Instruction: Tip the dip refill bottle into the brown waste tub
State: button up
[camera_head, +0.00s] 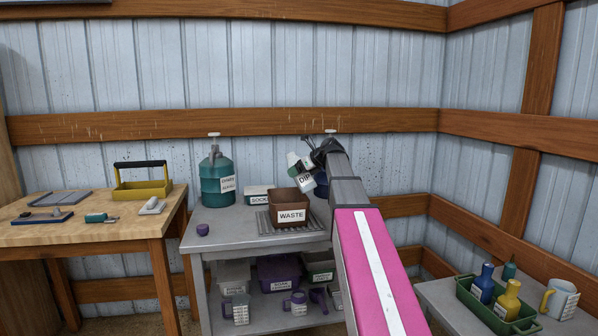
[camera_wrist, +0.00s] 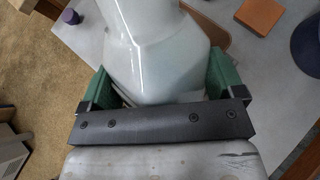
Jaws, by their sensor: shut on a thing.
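The dip refill bottle (camera_head: 305,179) is white with a "DIP" label. It is tilted above and just behind the right side of the brown waste tub (camera_head: 290,216), which stands upright on the grey bench. My gripper (camera_head: 320,156) is shut on the bottle. In the wrist view, its green fingers (camera_wrist: 165,82) sit on either side of the white bottle body (camera_wrist: 150,55). Part of a brown rim (camera_wrist: 222,40) shows behind the bottle there. The bottle's mouth and the inside of the tub are hard to make out. I see no stream of liquid.
Bins fill the lower shelf. The bench's front left is mostly clear.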

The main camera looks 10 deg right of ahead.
jog(key=shift+s+d+f+g+h, duration=0.1)
jog(key=shift+s+d+g+h, duration=0.05)
jog(key=shift+g+h, duration=0.25)
dwell(0.3)
jog(key=shift+s+d+g+h, duration=0.1)
jog(key=shift+s+g+h, duration=0.05)
jog(key=shift+g+h, duration=0.25)
jog(key=shift+f, duration=0.1)
jog(key=shift+g+h, duration=0.3)
jog(key=shift+s+d+f, duration=0.15)
jog(key=shift+f, duration=0.05)
jog(key=shift+d+f+g+h, duration=0.1)
jog(key=shift+f+g+h, duration=0.1)
jog(key=shift+g+h, duration=0.3)
